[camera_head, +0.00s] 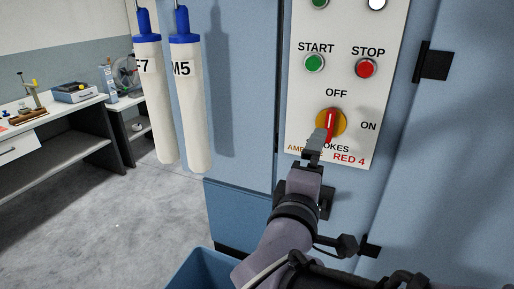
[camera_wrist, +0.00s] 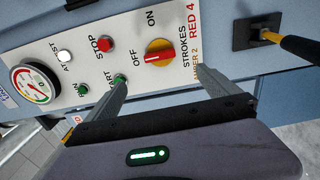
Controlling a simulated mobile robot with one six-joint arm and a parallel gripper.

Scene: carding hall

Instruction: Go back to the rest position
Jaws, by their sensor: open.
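My gripper (camera_head: 314,146) is in front of the white control panel (camera_head: 302,88), just below the rotary knob. In the wrist view its two fingers (camera_wrist: 160,75) are spread apart with nothing between them. The knob (camera_head: 343,122) is an orange-yellow disc with a red handle; it also shows in the wrist view (camera_wrist: 160,45), beyond the fingertips and apart from them. Its red handle points toward OFF. In the head view my gripper overlaps the knob's lower edge and hides part of the lettering below it.
The green START button (camera_head: 314,63) and red STOP button (camera_head: 366,68) sit above the knob. A gauge (camera_wrist: 35,82) is at the panel's other end. A black latch (camera_head: 434,64) juts out at right. Two white tubes (camera_head: 154,100) hang left. A workbench (camera_head: 50,107) stands beyond open floor.

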